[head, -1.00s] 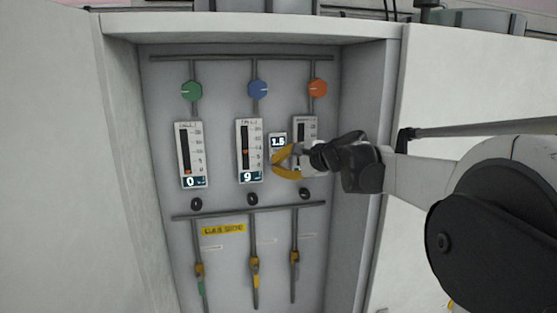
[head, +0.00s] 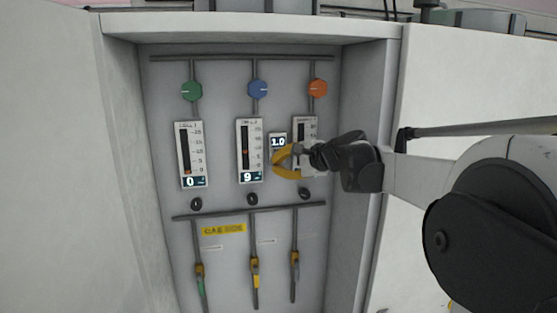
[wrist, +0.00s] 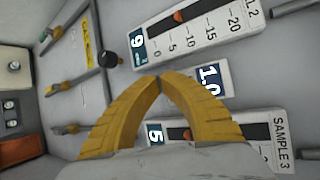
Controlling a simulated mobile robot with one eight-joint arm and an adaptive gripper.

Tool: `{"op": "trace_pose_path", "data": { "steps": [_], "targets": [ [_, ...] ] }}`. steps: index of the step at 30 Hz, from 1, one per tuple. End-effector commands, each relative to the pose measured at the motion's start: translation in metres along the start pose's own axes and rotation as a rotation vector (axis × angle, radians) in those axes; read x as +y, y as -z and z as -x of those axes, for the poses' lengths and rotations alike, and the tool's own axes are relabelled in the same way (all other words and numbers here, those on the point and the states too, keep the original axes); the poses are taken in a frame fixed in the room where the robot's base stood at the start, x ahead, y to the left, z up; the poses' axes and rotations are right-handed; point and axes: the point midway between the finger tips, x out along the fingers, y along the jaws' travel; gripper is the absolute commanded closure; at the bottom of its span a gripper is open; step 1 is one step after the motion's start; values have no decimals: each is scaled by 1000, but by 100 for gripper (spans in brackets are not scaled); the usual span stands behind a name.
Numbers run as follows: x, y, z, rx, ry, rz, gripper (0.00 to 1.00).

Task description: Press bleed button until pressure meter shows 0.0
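The pressure meter (head: 278,142) is a small white panel with a dark display reading 1.0, between the middle and right flow gauges. It also shows in the wrist view (wrist: 211,76), partly covered by a finger. My gripper (head: 276,166) has yellow fingers and is at the panel just below the display. In the wrist view my gripper (wrist: 160,77) has its two fingertips together, with nothing seen between them, at the lower end of the meter panel. The bleed button itself is not visible; the fingers cover that part of the panel.
The left gauge (head: 190,155) reads 0 and the middle gauge (head: 249,150) reads 9. The right gauge, Sample 3 (wrist: 255,130), reads 5 and is partly behind my fingers. Green (head: 192,90), blue (head: 258,89) and orange (head: 317,88) knobs sit above. Recess walls flank the panel.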

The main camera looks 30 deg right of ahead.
Motion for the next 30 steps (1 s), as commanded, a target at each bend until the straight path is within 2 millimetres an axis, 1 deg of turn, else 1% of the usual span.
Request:
{"op": "trace_pose_path", "data": {
  "steps": [6, 17, 30],
  "targets": [
    [5, -4, 9, 0, 0, 0, 100],
    [6, -6, 11, 0, 0, 0, 100],
    [23, -23, 44, 0, 0, -1, 100]
  ]
}}
